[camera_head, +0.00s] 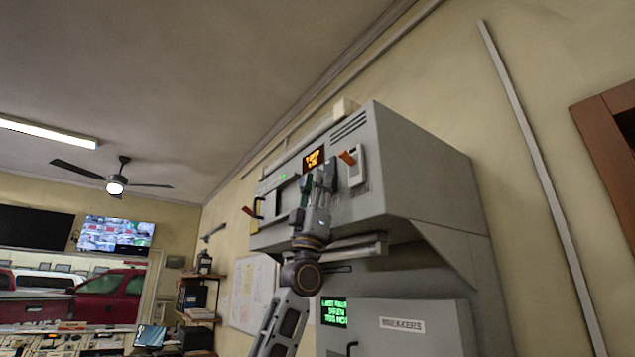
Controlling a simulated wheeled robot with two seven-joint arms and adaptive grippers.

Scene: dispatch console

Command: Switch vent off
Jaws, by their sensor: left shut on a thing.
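The grey wall console (395,150) fills the middle right of the head view. A light switch plate (358,170) with a tilted orange lever (347,157) sits on its front. A small display (313,158) glows orange left of it. My left gripper (324,175) is up against the console front, just below the display and left of the switch plate. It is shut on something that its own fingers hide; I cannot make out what. It looks apart from the orange lever. No readable vent label shows. My right gripper is out of view.
A ledge (357,249) juts out under the console, close to my left arm. Below it stand a green text display (334,312) and a cabinet labelled breakers (402,324). A red-tipped handle (248,211) sticks out at the console's left. A shelf (197,313) stands farther back.

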